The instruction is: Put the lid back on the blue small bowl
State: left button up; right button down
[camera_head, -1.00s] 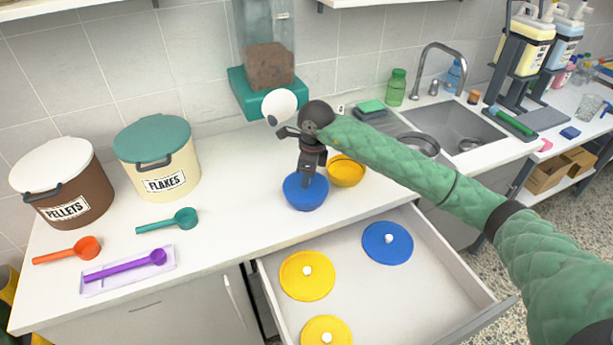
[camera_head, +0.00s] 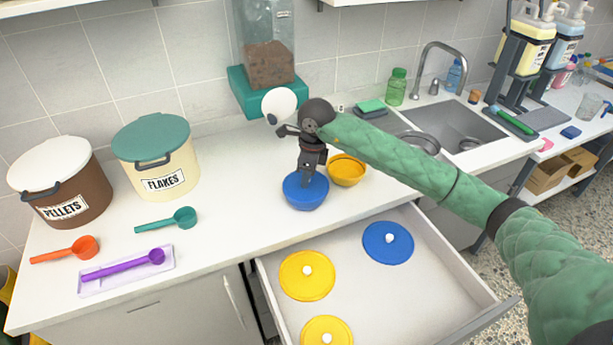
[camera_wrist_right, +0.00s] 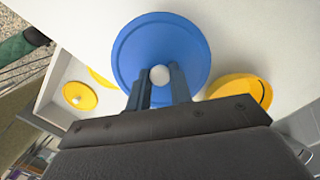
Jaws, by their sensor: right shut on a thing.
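My right gripper (camera_head: 308,177) points down over the blue small bowl (camera_head: 305,203) on the counter. In the right wrist view its two fingers (camera_wrist_right: 160,76) are shut on the white knob (camera_wrist_right: 159,74) of a round blue lid (camera_wrist_right: 160,35). The lid covers the bowl's mouth from above and hides its inside. I cannot tell whether the lid rests fully on the rim. A separate blue lid (camera_head: 388,243) with a white knob lies in the open drawer. My left gripper is out of view.
A yellow bowl (camera_head: 346,171) stands close to the right of the blue bowl. The open drawer (camera_head: 400,290) below also holds yellow lids (camera_head: 307,276). Scoops (camera_head: 167,221) and two food tubs (camera_head: 157,155) are at the left. A feeder (camera_head: 264,90) stands behind.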

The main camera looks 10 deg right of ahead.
jog(key=b, duration=0.3)
jog(key=shift+f, duration=0.2)
dwell(2.9)
dwell(0.4)
jog(key=c, duration=0.7)
grip_release()
jog(key=shift+r, duration=0.15)
jog(key=shift+r+p, duration=0.55)
jog(key=shift+r, duration=2.85)
grip_shut()
